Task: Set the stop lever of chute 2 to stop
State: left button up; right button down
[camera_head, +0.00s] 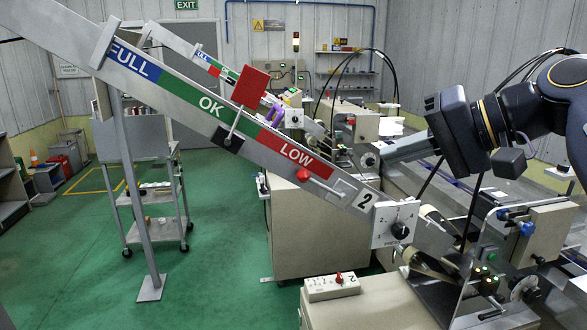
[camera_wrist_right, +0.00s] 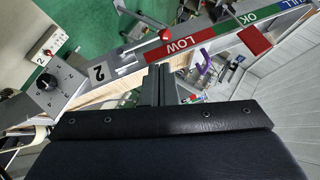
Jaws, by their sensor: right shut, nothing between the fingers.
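Chute 2 (camera_head: 270,145) is a sloped metal channel with FULL, OK and LOW bands and a "2" plate (camera_head: 365,200) at its lower end. A lever with a red ball knob (camera_head: 303,175) and thin pale rod sits on its side below the LOW band. The knob and rod also show in the wrist view (camera_wrist_right: 165,36). I cannot tell which position the lever marks. My right gripper (camera_head: 383,155) is shut and empty, to the right of the chute's lower end and apart from the knob. Its fingers (camera_wrist_right: 158,72) point toward the chute in the wrist view. My left gripper is out of view.
A red flag (camera_head: 250,88) on a pivoting arm stands above the chute. A dial plate (camera_head: 396,224) sits at its lower end. A box with a red switch (camera_head: 332,287) is on the machine below. A second chute (camera_head: 190,55) lies behind.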

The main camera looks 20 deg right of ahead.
aim_at(308, 175)
jog(key=shift+r, duration=0.4)
jog(key=p+x, duration=0.1)
jog(key=x, duration=1.3)
jog(key=shift+w, duration=0.1)
